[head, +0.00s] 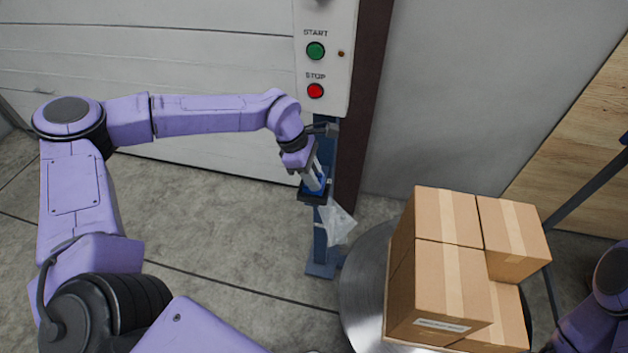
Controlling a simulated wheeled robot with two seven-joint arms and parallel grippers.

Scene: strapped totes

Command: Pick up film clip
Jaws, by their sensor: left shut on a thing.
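My left gripper (315,181) reaches down at the blue post, with its fingers shut on a small blue thing, which looks like the film clip (319,187). The fingers cover much of the clip. It sits at a small black holder (313,198) on the post; I cannot tell whether it is still in the holder or just above it. A piece of clear film (338,222) hangs below, beside the post. My right gripper is out of view; only part of my right arm shows at the lower right.
The blue post (320,240) carries a control box (327,60) with a green START button and a red STOP button. Stacked cardboard boxes (440,285) stand on a round metal turntable (362,290) at the right. The floor left of the post is clear.

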